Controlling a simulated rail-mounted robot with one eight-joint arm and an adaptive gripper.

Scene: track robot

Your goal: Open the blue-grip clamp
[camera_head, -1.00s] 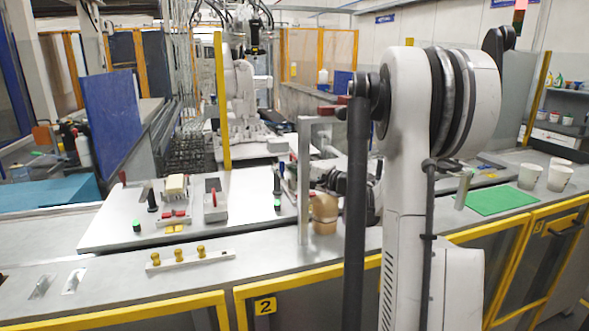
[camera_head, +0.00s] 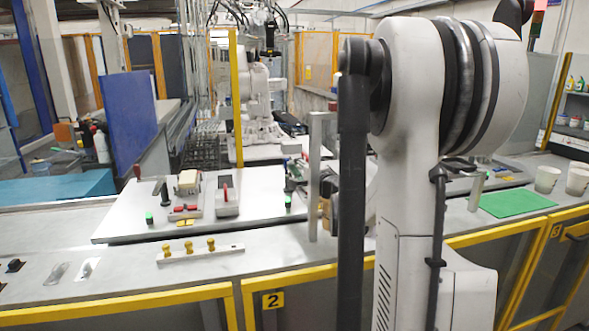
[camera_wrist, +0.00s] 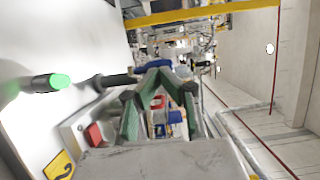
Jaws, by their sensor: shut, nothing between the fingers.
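In the wrist view, the two fingers of my gripper (camera_wrist: 166,76) have green inner pads and dark tips that meet. They are shut with nothing held. A blue part (camera_wrist: 152,65), perhaps the clamp's blue grip, shows just beyond the fingertips. I cannot tell whether they touch it. A black rod (camera_wrist: 115,80) lies left of the tips. Red and blue pieces show through the gap between the fingers, too small to make out. In the head view my arm hides the gripper, and I cannot make out a blue grip.
A green button (camera_wrist: 59,81) also shows close left in the wrist view. A brass-knobbed strip (camera_head: 203,253), a green mat (camera_head: 515,203) and cups (camera_head: 547,179) lie on the counter.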

